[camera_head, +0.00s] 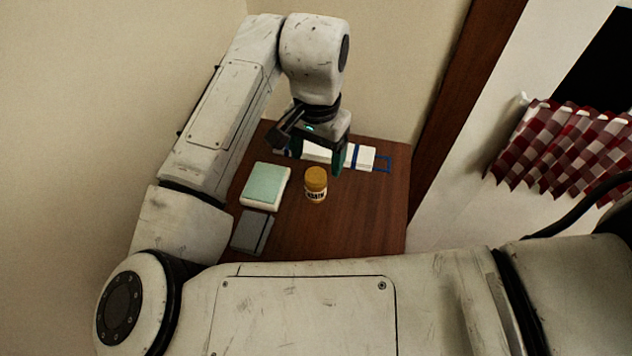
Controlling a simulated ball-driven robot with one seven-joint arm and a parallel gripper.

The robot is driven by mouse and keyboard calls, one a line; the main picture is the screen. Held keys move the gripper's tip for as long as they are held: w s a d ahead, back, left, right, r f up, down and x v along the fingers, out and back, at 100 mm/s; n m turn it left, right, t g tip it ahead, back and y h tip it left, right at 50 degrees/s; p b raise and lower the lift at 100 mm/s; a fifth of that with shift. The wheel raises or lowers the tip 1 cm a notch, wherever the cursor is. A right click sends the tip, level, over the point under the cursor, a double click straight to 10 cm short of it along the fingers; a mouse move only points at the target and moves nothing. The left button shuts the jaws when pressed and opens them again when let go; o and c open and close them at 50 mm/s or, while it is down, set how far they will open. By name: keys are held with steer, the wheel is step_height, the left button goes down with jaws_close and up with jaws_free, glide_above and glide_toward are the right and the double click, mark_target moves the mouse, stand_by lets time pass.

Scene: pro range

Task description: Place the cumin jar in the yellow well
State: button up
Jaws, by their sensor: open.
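The jar (315,185), with an orange-brown lid and a dark-lettered label, stands upright on the brown table. Its label is too small to read for certain. My gripper (317,158) is open above and just behind the jar in the picture, with its dark green fingers pointing down. It holds nothing that I can see. A white object with blue edges (366,158) lies at the back of the table, partly hidden behind my gripper. I cannot make out a yellow well.
A pale green-topped white block (265,186) lies left of the jar, and a flat grey item (252,231) lies in front of it. A blue rectangular outline (387,164) is at the back right. The table's right front (365,225) is clear. A wall stands behind.

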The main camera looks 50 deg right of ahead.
mark_target(316, 174)
step_height(316, 174, down, 5)
steer(key=shift+w+r+p, duration=0.1)
steer(key=shift+w+p, duration=0.05)
steer(key=shift+p, duration=0.15)
steer(key=shift+c, duration=0.2)
jaws_close()
stand_by(0.4)
steer(key=shift+r, duration=0.1)
steer(key=shift+r, duration=0.55)
steer(key=s+d+r, duration=0.1)
steer(key=s+r, duration=1)
steer(key=s, duration=0.3)
steer(key=shift+r, duration=0.35)
